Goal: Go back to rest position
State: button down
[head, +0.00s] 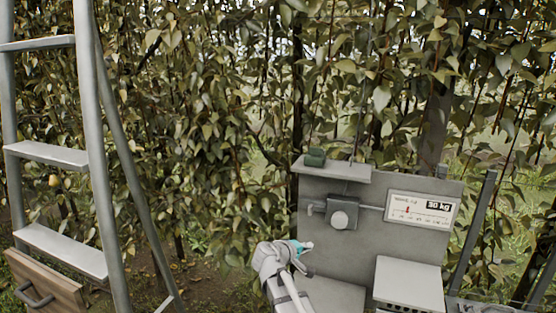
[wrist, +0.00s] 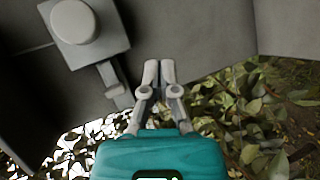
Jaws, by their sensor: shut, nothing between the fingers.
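My gripper (head: 307,246) is in front of the left edge of a grey panel (head: 440,248) in the head view. In the wrist view its two fingers (wrist: 158,70) are together with nothing between them. The panel's box with a round knob (head: 340,218) is just above and right of the gripper in the head view. The same knob (wrist: 80,22) shows at the upper left in the wrist view, apart from the fingers.
A metal ladder (head: 90,150) stands at the left with a wooden drawer (head: 48,283) below its steps. A small green block (head: 315,158) sits on the panel's top shelf (head: 340,173). Dense foliage fills the back; one pear (head: 53,180) hangs behind the ladder.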

jog(key=s+d+f+m+g+y, duration=0.35)
jog(key=s+d+f+g, duration=0.25)
jog(key=s+d+f, duration=0.3)
jog(key=s+f+m+g+y, duration=0.1)
jog(key=s+g+y, duration=0.1)
jog(key=s, duration=0.5)
jog(key=s+a+f+m+g+y, duration=0.1)
jog(key=s+f+m+y, duration=0.1)
jog(key=s+y, duration=0.2)
jog(key=s, duration=0.2)
jog(key=shift+s+a+f+g, duration=0.2)
jog(key=shift+s+a+g, duration=0.05)
jog(key=shift+s+g, duration=0.15)
